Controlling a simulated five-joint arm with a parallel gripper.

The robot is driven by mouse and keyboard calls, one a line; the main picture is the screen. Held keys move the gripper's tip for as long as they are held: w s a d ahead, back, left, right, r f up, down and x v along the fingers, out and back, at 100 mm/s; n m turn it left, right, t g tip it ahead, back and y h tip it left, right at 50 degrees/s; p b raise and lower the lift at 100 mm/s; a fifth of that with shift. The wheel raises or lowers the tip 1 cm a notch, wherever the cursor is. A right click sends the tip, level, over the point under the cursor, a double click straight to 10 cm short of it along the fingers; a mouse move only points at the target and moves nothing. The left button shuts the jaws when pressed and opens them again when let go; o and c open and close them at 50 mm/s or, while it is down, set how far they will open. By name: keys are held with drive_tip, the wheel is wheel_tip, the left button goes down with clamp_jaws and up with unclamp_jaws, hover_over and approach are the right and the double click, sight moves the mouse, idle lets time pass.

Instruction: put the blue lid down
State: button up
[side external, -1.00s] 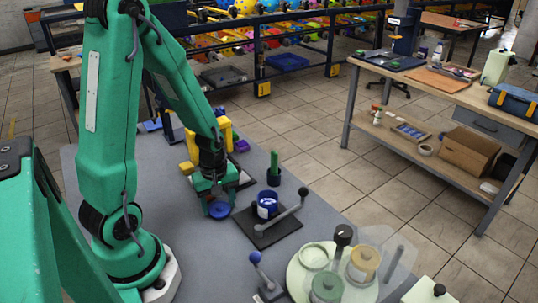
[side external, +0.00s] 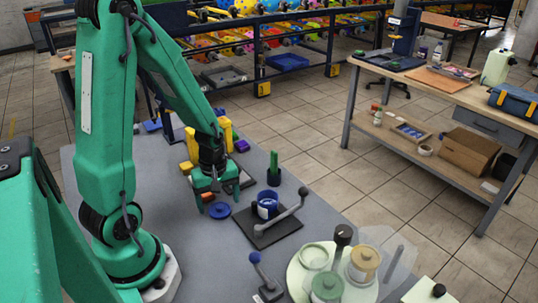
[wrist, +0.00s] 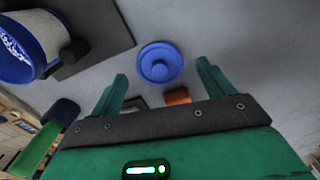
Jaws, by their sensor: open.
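The blue lid (side external: 219,211) lies flat on the grey table, a round disc with a small knob on top. In the wrist view the lid (wrist: 159,62) sits just beyond my fingertips, midway between them and apart from both. My gripper (side external: 212,202) is open and empty, a little above the table. Its two green fingers (wrist: 160,80) stand apart in the wrist view. A blue-rimmed pot with white contents (side external: 267,204) stands on a dark plate to the right of the lid; it also shows in the wrist view (wrist: 28,38).
A dark plate with a grey lever (side external: 285,222) is right of the lid. A dark cup with a green stick (side external: 273,172) stands behind the pot. A yellow block fixture (side external: 191,147) is behind my gripper. A round tray (side external: 298,268) with jars is at front right.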

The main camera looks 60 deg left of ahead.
sight(221, 207)
wheel_tip(221, 207, up, 11)
idle(0.7)
drive_tip(key=shift+r, duration=0.1)
idle(0.5)
drive_tip(key=s+d+r+m+t, duration=0.2)
drive_tip(key=d+r+m+t, duration=0.3)
drive_tip(key=d+r+m, duration=0.5)
drive_tip(key=shift+s+r+m+t, duration=0.3)
drive_tip(key=shift+r+m, duration=0.7)
drive_tip(key=shift+m, duration=2.1)
drive_tip(key=shift+c, duration=0.4)
